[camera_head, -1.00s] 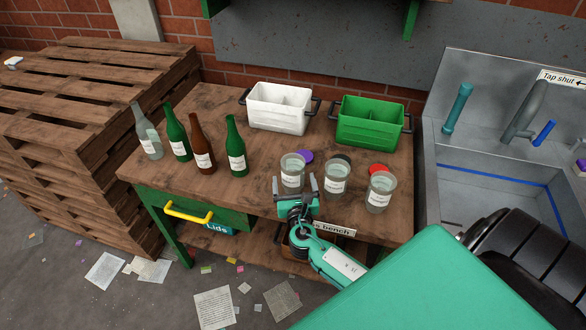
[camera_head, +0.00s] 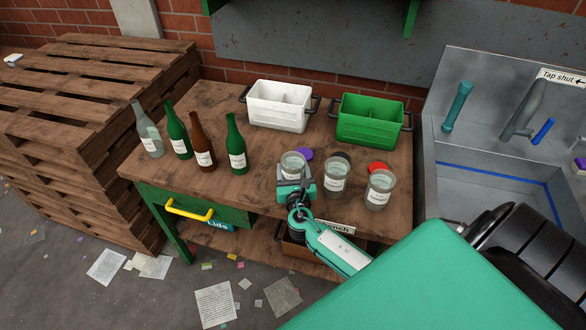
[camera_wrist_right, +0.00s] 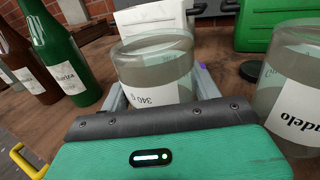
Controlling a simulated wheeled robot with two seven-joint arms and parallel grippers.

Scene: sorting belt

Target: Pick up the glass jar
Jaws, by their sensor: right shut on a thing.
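Three glass jars with white labels stand in a row on the wooden bench. My right gripper (camera_head: 296,186) is shut on the leftmost glass jar (camera_head: 292,163), from its front side. The middle jar (camera_head: 336,178) and the right jar (camera_head: 379,190) stand to the right, apart from the gripper. My left gripper is not in view.
Purple (camera_head: 304,154) and red (camera_head: 378,168) lids lie behind the jars. Several bottles (camera_head: 237,150) stand to the left. A white bin (camera_head: 279,117) and a green bin (camera_head: 368,133) stand at the back. A sink (camera_head: 490,180) is at the right.

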